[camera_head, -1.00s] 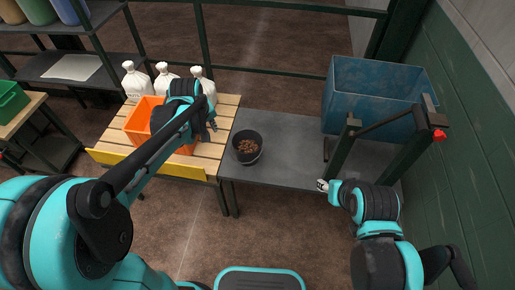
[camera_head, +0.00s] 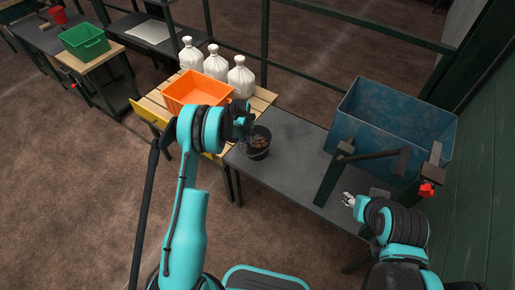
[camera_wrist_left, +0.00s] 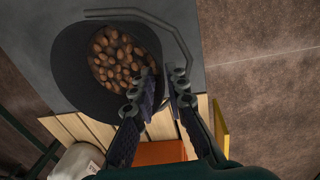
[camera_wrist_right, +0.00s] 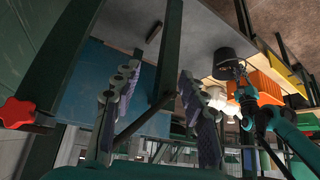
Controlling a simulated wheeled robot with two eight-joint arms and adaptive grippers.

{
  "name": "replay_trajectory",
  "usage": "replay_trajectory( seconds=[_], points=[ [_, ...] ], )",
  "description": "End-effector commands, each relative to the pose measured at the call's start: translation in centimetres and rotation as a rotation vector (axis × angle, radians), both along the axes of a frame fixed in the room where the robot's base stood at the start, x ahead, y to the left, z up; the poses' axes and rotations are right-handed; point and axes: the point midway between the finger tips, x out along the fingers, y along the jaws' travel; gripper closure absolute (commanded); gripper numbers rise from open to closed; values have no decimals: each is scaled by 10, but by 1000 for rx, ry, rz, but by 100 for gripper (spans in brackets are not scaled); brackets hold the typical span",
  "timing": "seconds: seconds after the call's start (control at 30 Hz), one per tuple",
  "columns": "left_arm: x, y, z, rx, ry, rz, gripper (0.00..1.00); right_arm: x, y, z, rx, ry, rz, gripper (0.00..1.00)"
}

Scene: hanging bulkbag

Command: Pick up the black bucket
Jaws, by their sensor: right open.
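The black bucket (camera_head: 259,154) stands upright on the dark grey table, with brown round pieces inside. In the left wrist view, the bucket (camera_wrist_left: 72,75) fills the upper left, and its thin handle (camera_wrist_left: 165,25) leans out to the right. My left gripper (camera_head: 248,128) is at the bucket's far-left rim. In its wrist view, the left gripper (camera_wrist_left: 165,85) has a gap between its fingers. One finger overlaps the bucket's opening and the other is outside it. I cannot tell whether either touches. My right gripper (camera_head: 348,200) is open and empty by the table's front edge.
A blue bin (camera_head: 395,122) stands at the table's right end, with dark posts and a red knob (camera_head: 427,190) before it. A green crate (camera_head: 84,42) is farther left.

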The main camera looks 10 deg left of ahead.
Motion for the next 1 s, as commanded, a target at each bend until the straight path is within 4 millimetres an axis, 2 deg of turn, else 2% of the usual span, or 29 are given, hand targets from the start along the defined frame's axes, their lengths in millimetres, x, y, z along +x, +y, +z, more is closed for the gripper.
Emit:
replay_trajectory(
  seconds=[0.4,0.63,0.7,1.0],
  points=[
    [4,-8,-53,1,-1,-2,86,0,0,-20,0,0,0,57],
    [4,-8,-53,1,-1,-2,86,0,0,-19,0,0,0,57],
    [4,-8,-53,1,-1,-2,100,0,0,-19,0,0,0,57],
    [5,-8,-52,0,-2,-2,100,0,0,-19,0,0,0,57]
  ],
)
